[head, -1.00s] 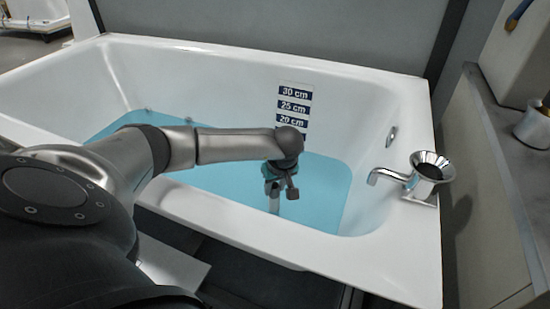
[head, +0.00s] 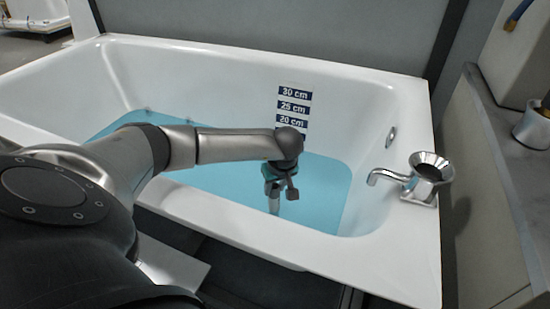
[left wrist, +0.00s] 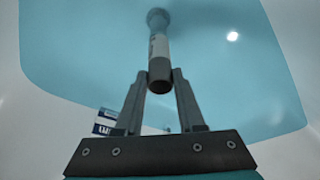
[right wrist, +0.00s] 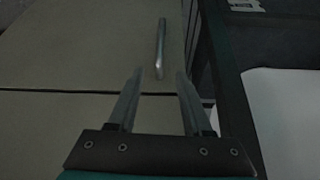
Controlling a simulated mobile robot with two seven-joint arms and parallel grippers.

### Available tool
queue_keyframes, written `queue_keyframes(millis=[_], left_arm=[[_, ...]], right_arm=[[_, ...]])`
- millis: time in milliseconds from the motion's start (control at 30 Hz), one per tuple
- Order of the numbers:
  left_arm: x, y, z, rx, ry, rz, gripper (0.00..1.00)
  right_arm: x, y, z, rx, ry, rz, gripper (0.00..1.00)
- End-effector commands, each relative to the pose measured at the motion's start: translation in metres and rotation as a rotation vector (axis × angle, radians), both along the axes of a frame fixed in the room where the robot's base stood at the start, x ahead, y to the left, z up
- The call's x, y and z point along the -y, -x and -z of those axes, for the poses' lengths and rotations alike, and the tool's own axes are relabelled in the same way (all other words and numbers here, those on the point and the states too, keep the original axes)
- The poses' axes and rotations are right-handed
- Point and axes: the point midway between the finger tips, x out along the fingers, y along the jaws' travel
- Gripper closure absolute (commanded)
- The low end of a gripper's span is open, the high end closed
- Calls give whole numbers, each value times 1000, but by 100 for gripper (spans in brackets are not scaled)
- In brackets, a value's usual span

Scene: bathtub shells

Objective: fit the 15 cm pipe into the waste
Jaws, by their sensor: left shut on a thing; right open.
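My left gripper (head: 279,187) is shut on the pipe (head: 274,206) and holds it about upright inside the bathtub (head: 215,205), over the blue water. In the left wrist view the pipe (left wrist: 159,52) runs away from between the fingers (left wrist: 158,103). It has a dark near end and a pale band with marks. Its far end meets a round grey shape (left wrist: 157,16), perhaps the waste; I cannot tell whether the pipe is inside it. In the head view the pipe's lower end meets the water and the waste cannot be made out. My right gripper (right wrist: 155,103) is open and empty.
Depth labels (head: 294,107) are on the tub's far wall. A chrome spout (head: 391,178) and funnel-shaped fitting (head: 429,166) stand at the right rim. A grey counter (head: 515,170) is further right. The right wrist view shows a metal bar (right wrist: 161,48) against beige panels.

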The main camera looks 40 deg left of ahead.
Motion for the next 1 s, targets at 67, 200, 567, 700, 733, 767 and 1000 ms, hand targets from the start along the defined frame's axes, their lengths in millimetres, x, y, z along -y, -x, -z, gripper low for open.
queue_keyframes(millis=[67, 200, 567, 700, 733, 767, 1000], left_arm=[[0, 0, -1, 2, 0, -1, 100], [0, 0, 0, 1, -1, -1, 100], [0, 0, 0, 1, -1, -1, 100], [0, 0, 0, 1, -1, -1, 100], [0, 0, 0, 1, -1, -1, 100], [0, 0, 0, 1, -1, -1, 100], [0, 0, 6, 0, -1, 0, 100]], right_arm=[[0, 0, 0, 0, 0, 0, 50], [0, 0, 0, 0, 0, 0, 50], [0, 0, -1, -1, 0, 0, 50], [0, -1, -2, 3, -1, 2, 50], [0, -1, -2, 3, -1, 2, 50], [0, -1, -1, 3, -1, 2, 50], [0, 0, 4, 1, -1, 1, 50]])
